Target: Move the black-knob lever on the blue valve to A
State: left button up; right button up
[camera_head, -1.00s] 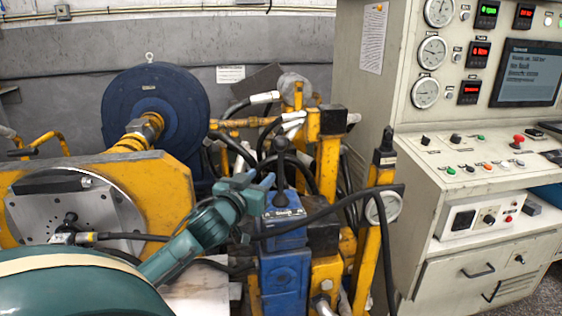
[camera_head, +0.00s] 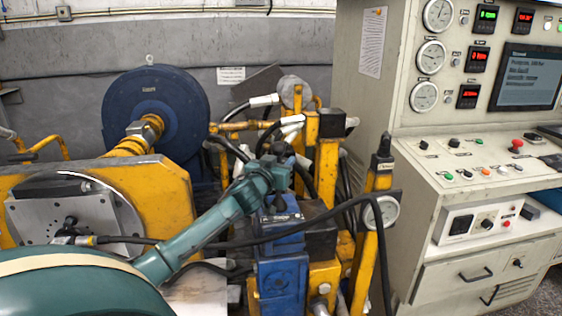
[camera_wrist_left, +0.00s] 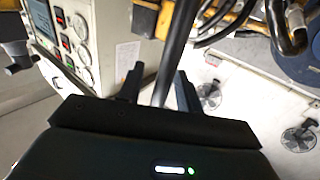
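The blue valve (camera_head: 283,275) stands in the middle of the head view, upright among the yellow frame parts. Its black-knob lever (camera_head: 279,150) rises from the top and is mostly hidden behind my left gripper (camera_head: 282,172). In the left wrist view, the dark lever rod (camera_wrist_left: 175,55) runs between the two fingers of the left gripper (camera_wrist_left: 158,88). A gap shows between the rod and the left-hand finger, so the fingers are open around the rod. I cannot make out the A mark. My right gripper is out of view.
A black hose (camera_head: 330,212) crosses in front of the valve to a yellow post (camera_head: 376,240) with a gauge (camera_head: 381,212). The control cabinet (camera_head: 440,215) stands to the right. A big blue disc (camera_head: 155,105) is behind left.

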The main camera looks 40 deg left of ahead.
pick_arm(q)
grip_shut()
dwell(0.4)
